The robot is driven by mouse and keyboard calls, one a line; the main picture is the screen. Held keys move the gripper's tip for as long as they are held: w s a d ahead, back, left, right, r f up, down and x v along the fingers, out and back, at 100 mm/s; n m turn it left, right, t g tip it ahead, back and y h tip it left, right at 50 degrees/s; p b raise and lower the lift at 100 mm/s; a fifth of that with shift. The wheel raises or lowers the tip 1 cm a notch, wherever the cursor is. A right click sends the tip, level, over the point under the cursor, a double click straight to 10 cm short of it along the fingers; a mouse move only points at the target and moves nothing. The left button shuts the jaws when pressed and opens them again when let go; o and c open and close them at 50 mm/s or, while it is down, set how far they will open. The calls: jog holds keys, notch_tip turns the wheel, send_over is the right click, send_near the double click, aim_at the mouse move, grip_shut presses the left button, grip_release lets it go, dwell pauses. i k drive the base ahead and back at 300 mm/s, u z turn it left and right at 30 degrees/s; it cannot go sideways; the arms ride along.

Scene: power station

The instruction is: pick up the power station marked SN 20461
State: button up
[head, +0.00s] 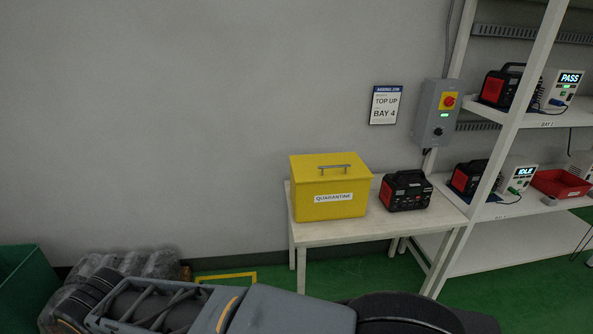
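A black and red power station (408,196) with a top handle stands upright on the white table (385,219), just right of the yellow box. A second black and red power station (495,88) stands on the upper shelf at the right. A third power station (464,179) stands on the lower shelf, partly behind the rack post. I cannot read a serial number on any of them, so I cannot tell which is SN 20461. My arm lies across the bottom of the head view, well in front of the table. My gripper is not visible.
A yellow box marked QUARANTINE (331,197) stands on the table. Test units reading PASS (566,88) and IDLE (522,178) sit on the rack, with a red bin (561,184). A green bin (30,287) stands at lower left.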

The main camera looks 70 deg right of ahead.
aim_at(406, 187)
jog(key=z, duration=3.3)
jog(key=i, duration=1.65)
